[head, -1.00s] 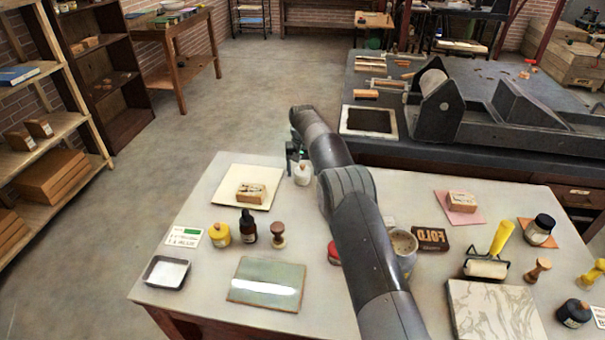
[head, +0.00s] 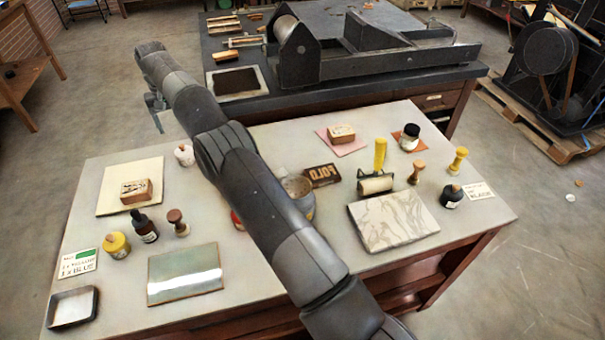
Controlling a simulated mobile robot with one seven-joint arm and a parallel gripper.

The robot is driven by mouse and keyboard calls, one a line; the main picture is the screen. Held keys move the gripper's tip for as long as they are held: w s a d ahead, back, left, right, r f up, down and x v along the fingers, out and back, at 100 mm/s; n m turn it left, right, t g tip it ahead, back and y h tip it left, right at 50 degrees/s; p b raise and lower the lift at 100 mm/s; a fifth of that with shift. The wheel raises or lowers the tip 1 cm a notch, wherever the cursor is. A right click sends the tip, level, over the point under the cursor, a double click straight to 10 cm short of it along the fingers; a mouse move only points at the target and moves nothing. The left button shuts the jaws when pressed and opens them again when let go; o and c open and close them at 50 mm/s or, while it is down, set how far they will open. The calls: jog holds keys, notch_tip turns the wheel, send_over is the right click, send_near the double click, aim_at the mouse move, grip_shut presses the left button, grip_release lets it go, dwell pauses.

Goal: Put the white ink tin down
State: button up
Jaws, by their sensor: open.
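The white ink tin (head: 184,156), a small white pot with a brownish knob on top, stands upright on the light grey table (head: 240,255). It is near the table's back left edge, just right of a cream sheet (head: 112,201). My gripper (head: 156,112) is open, up and to the left of the tin and apart from it, seen beyond the table's back edge. The fingers are small and partly hidden by my wrist. My arm crosses the table to the right of the tin.
A wooden block (head: 136,191) sits on the cream sheet. In front are a yellow tin (head: 117,246), a dark bottle (head: 145,229) and a wooden-handled stamp (head: 178,223). A glass plate (head: 185,274) lies nearer. A dark bench with a press (head: 345,55) stands behind.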

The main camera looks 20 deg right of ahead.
jog(key=s+d+r, duration=0.1)
jog(key=d+r, duration=0.4)
jog(key=r, duration=0.4)
jog(key=s+d+r+m+t, duration=0.1)
jog(key=s+d+r+t, duration=0.2)
jog(key=s+d+r, duration=1.25)
jog(key=s+d+f+t, duration=0.1)
jog(key=s+d+f, duration=0.2)
jog(key=s, duration=0.8)
jog(key=s+d+f+m, duration=0.1)
jog(key=s+d+f, duration=0.2)
jog(key=s, duration=0.8)
jog(key=s+d+f+t, duration=0.1)
jog(key=s+d+f, duration=0.2)
jog(key=s, duration=0.9)
jog(key=shift+f+m+t, duration=0.3)
jog(key=shift+s, duration=0.1)
